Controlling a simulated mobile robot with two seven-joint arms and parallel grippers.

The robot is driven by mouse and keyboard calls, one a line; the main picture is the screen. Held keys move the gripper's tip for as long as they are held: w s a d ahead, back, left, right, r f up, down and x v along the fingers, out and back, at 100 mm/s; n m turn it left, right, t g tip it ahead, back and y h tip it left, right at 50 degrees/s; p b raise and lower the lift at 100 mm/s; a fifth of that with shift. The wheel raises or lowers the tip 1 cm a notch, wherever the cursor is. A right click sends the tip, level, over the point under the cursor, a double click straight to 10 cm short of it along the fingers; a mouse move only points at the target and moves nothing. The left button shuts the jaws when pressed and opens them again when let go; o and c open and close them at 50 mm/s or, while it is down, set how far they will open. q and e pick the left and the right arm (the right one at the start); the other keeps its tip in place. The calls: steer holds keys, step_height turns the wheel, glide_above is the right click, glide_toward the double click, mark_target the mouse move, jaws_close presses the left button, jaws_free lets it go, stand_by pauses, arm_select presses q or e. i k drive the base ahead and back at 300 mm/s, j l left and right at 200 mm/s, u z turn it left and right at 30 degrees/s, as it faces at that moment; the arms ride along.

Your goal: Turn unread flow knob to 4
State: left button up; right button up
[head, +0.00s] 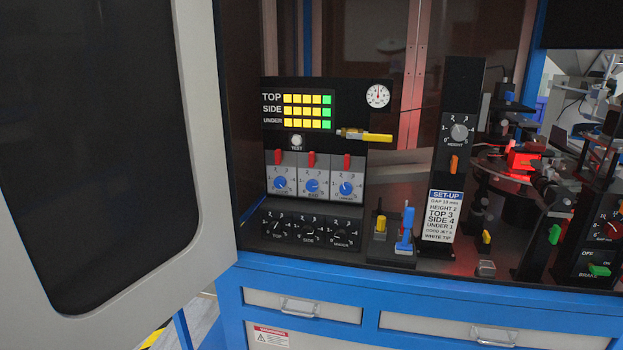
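Three blue flow knobs sit in a row on pale grey dial plates on the black panel. The right one (345,188) has a longer, blurred label that seems to read UNREAD, with small numbers around its dial. Its pointer is too small for me to read its setting for certain. The middle blue knob (311,186) and the left blue knob (281,184) stand beside it. A red lever (347,162) stands above the right knob. Neither of my grippers shows in the head view.
Black TOP, SIDE and UNDER dials (311,232) lie below. A yellow-handled valve (365,136) juts out above right. A set-up card (440,216) and yellow and blue levers (407,229) stand to the right. The large grey door (197,130) stands open at left.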

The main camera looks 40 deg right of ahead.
mark_target(345, 188)
steer(key=z, duration=1.35)
